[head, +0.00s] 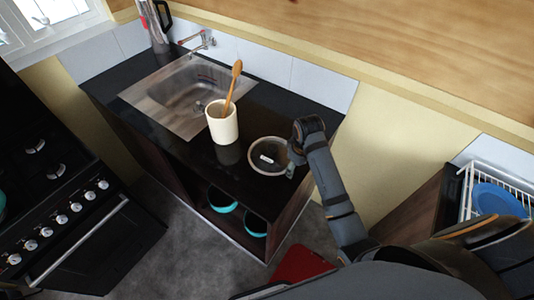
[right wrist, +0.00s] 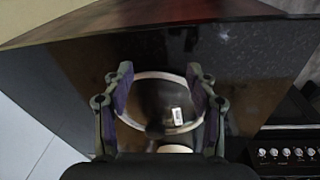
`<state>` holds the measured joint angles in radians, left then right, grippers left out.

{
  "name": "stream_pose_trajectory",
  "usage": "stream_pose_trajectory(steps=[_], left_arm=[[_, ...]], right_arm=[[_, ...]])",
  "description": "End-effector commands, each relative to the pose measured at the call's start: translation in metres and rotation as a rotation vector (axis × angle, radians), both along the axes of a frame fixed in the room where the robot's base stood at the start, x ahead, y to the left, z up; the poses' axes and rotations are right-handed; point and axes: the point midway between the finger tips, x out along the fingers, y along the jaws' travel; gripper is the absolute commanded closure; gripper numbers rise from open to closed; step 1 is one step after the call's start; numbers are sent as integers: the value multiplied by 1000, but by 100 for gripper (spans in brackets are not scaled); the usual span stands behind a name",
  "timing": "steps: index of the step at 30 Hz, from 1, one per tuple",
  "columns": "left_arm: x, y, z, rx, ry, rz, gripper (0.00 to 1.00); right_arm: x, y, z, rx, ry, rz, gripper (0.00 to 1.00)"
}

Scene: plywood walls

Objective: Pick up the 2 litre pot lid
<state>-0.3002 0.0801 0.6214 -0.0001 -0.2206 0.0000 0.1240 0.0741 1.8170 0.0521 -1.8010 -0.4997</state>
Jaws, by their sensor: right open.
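The pot lid (head: 266,149) is a round, dark disc with a pale rim, lying flat on the black worktop near its right end. A small white patch shows at its middle. My right gripper (head: 294,152) is at the right edge of the lid in the head view. In the right wrist view my right gripper (right wrist: 161,77) is open, with its fingers spread on either side of the lid (right wrist: 158,92) and nothing held. I cannot tell whether the fingers touch the rim. My left gripper is not in view.
A cream crock (head: 222,124) with a wooden spoon (head: 232,85) stands left of the lid. A steel sink (head: 185,92) is set behind it. Teal-rimmed pots (head: 221,200) sit on the shelf below. A black stove (head: 75,205) stands left; a dish rack (head: 490,185) is right.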

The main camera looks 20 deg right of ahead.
Motion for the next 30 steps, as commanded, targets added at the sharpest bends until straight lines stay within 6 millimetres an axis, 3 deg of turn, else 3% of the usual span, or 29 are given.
stream_pose_trajectory(steps=[1,5,9,15,20,30], left_arm=[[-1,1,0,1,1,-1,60],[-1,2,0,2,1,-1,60],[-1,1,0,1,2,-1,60],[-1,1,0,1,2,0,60],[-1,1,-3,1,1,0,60],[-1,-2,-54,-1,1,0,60]], right_arm=[[17,5,8,4,9,41,43],[55,21,32,10,56,181,43],[92,42,69,12,110,354,43],[110,55,98,8,148,481,43],[111,54,96,8,150,488,43],[111,54,45,7,148,486,43]])
